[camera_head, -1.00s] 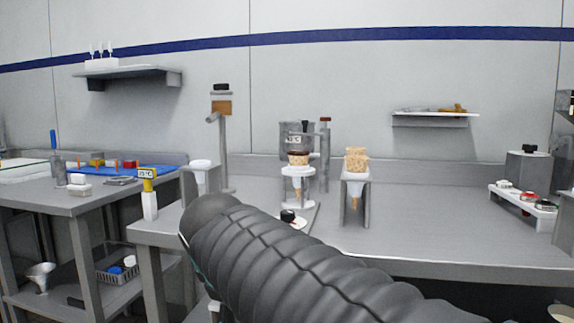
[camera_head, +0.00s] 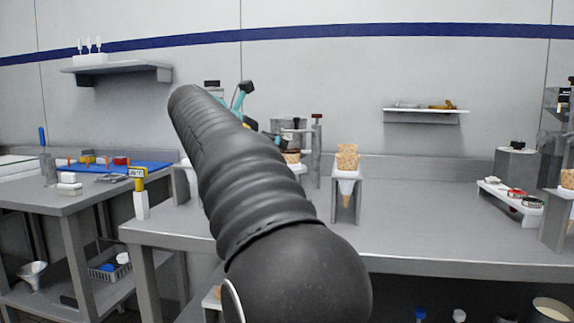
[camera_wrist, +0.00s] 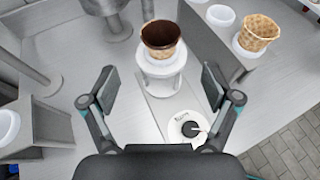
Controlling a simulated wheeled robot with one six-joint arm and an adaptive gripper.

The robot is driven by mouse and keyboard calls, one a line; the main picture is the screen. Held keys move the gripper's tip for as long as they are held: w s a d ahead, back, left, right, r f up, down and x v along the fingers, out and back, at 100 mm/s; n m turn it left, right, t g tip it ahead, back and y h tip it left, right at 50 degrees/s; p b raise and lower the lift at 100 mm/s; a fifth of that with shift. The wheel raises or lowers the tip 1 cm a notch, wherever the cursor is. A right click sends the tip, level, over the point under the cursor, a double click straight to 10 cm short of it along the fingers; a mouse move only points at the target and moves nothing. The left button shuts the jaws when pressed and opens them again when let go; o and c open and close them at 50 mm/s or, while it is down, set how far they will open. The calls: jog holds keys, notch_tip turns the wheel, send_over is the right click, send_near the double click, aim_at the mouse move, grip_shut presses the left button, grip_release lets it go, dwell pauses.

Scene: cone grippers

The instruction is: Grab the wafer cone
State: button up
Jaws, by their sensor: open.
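A wafer cone with a dark brown inside (camera_wrist: 161,36) sits upright in a white ring stand (camera_wrist: 160,70) in the wrist view, ahead of my gripper (camera_wrist: 158,86) and between the lines of its fingers. My gripper is open and empty, with its fingers apart and not touching the cone. In the head view my arm covers most of this cone (camera_head: 291,157), and my gripper (camera_head: 243,95) shows in part above and left of it. A second, paler wafer cone (camera_head: 347,158) stands in a holder to the right; it also shows in the wrist view (camera_wrist: 258,33).
A small white plate with a black knob (camera_wrist: 190,128) lies near my right finger. A grey post (camera_wrist: 102,8) stands at the upper left. A white rack with small jars (camera_head: 517,198) is at the right of the counter. The counter's middle right is clear.

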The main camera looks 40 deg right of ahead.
aim_at(290, 150)
jog(key=x, duration=1)
jog(key=shift+d, duration=0.35)
jog(key=shift+c, duration=0.2)
jog(key=c, duration=0.8)
